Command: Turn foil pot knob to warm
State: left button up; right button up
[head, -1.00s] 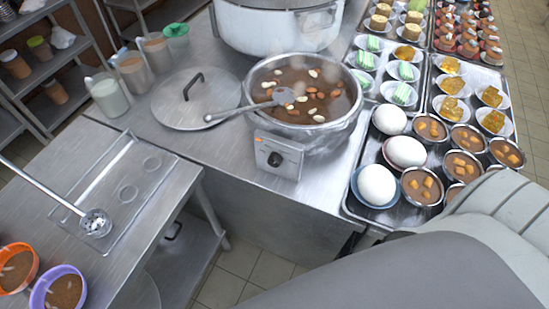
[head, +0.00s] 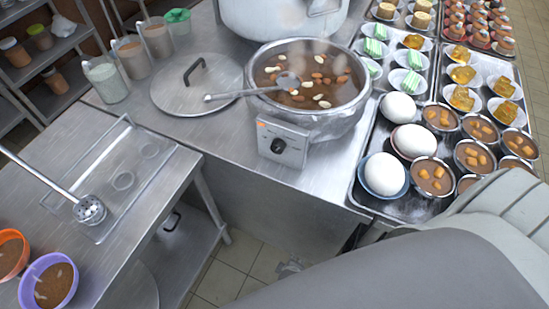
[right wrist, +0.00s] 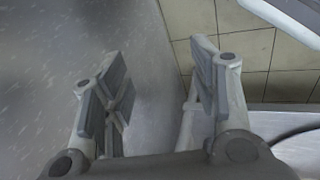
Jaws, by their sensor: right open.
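The foil pot (head: 345,112) is a round metal pot of brown congee with nuts, on the steel counter. Its front control box (head: 296,150) carries a dark round knob (head: 278,146) and a small orange light. A ladle (head: 240,95) rests across the pot's rim. My right gripper (head: 290,267) shows only as a small grey tip beyond my arm, low and in front of the counter, well apart from the knob. In the right wrist view its two fingers (right wrist: 155,85) are spread with nothing between them. My left gripper is not in view.
A lid (head: 195,92) lies left of the pot, and a large stockpot (head: 280,20) stands behind it. A tray (head: 365,196) with eggs and dessert cups is on the right. A side table (head: 110,245) with bowls stands at left. The floor gap between is free.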

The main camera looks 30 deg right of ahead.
jog(key=w+a+r+t+h+b, duration=0.2)
jog(key=w+a+r+t, duration=0.1)
jog(key=w+r, duration=0.6)
jog(key=m+t+h+b, duration=0.5)
jog(key=m+h, duration=0.4)
jog(key=m, duration=0.2)
send_near(276, 150)
jog(key=p+x, duration=0.2)
jog(key=x, duration=0.5)
jog(key=shift+w+d, duration=0.2)
jog(key=shift+d, duration=0.15)
jog(key=shift+w+d+f, duration=0.1)
jog(key=shift+w+d, duration=0.35)
jog(key=c, duration=1)
jog(key=shift+c, duration=0.2)
